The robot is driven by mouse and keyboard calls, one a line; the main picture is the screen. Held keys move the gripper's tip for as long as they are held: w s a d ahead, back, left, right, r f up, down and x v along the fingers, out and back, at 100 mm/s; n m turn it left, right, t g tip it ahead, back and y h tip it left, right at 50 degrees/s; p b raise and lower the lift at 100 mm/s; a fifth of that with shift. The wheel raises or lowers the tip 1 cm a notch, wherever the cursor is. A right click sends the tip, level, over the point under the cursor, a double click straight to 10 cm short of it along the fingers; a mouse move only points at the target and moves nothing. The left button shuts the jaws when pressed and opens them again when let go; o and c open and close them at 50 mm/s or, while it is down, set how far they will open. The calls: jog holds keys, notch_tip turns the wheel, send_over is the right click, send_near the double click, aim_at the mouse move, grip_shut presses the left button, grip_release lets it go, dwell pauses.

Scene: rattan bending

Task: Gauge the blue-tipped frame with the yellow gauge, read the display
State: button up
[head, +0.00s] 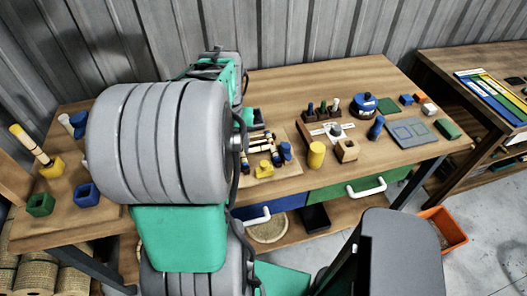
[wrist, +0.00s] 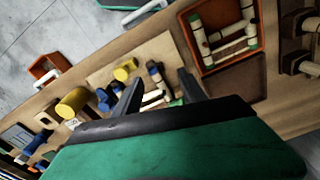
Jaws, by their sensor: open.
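My gripper (wrist: 160,88) shows in the wrist view with its two dark fingers apart and nothing held between them. Beyond the fingers lies a pale rattan frame with dark-blue parts (wrist: 156,74), partly hidden by them. In the head view that rattan frame (head: 262,140) lies on a light board, partly behind my arm. A small yellow piece (wrist: 124,70) lies beside it on the board; it also shows in the head view (head: 264,169). A larger yellow cylinder (wrist: 70,103) stands apart; the head view shows it too (head: 316,154). I cannot tell which yellow thing is the gauge. No readable display shows.
A reddish tray (wrist: 186,28) holds a pale frame with green tips. A dark rack (head: 303,122), a blue round item (head: 364,104) and a grey plate (head: 410,133) stand on the right of the bench. An orange bin (head: 446,228) is on the floor. My arm hides the bench's middle left.

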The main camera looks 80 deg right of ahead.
aim_at(264, 163)
jog(key=s+d+m, duration=0.1)
jog(key=s, duration=0.1)
jog(key=s+d, duration=0.1)
jog(key=s, duration=0.2)
jog(key=s+m, duration=0.1)
jog(key=s, duration=0.2)
jog(key=shift+s+d+f+m+p, duration=0.15)
jog(key=shift+d+f+m+p, duration=0.15)
jog(key=shift+d+p, duration=0.1)
notch_tip(264, 163, down, 8)
jog(key=shift+r+p, duration=0.25)
jog(key=shift+p, duration=0.35)
jog(key=shift+c, duration=0.3)
grip_shut()
